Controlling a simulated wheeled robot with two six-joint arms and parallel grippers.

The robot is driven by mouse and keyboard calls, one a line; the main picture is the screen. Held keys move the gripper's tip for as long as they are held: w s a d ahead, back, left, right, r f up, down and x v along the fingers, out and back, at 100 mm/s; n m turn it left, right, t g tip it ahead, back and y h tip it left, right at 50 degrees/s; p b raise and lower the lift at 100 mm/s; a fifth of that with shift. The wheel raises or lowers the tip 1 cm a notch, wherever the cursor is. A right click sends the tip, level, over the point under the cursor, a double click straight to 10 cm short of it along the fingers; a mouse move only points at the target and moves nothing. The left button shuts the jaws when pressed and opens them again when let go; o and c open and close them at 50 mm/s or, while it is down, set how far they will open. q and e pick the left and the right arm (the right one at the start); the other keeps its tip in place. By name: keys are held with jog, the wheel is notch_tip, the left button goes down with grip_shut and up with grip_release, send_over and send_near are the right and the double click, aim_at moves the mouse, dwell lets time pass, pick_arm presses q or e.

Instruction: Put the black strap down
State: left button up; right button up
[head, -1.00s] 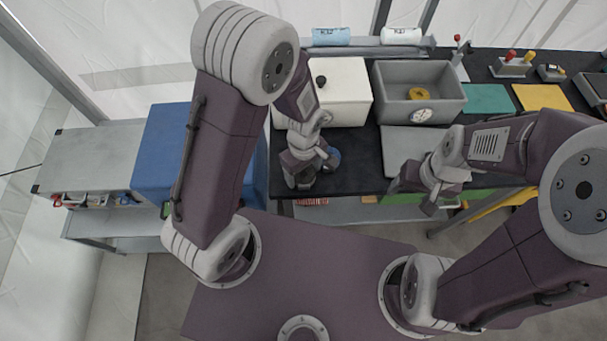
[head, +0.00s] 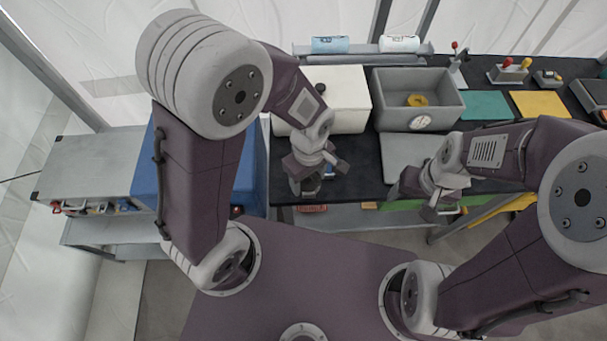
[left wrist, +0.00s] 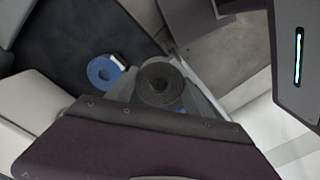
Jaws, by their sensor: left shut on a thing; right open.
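The black strap (left wrist: 158,84) is a dark roll between the fingers of my left gripper (left wrist: 162,92) in the left wrist view, seen end-on. In the head view my left gripper (head: 316,180) is shut on it over the front part of the black table top (head: 355,165), the roll mostly hidden by the fingers. I cannot tell whether the roll touches the table. A blue rolled strap (left wrist: 104,70) lies on the dark surface beside the gripper, apart from the black one. My right gripper (head: 420,198) is open and empty near the table's front edge.
A white box (head: 340,95) stands behind my left gripper. A grey bin (head: 440,85) with a yellow roll stands to its right. A grey panel (head: 405,155) lies near my right gripper. A blue box (head: 146,180) is at the left. Dark table shows between the grippers.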

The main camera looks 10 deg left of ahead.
pick_arm(q)
jog(key=s+d+r, duration=0.5)
jog(key=s, duration=0.1)
jog(key=shift+s, duration=0.4)
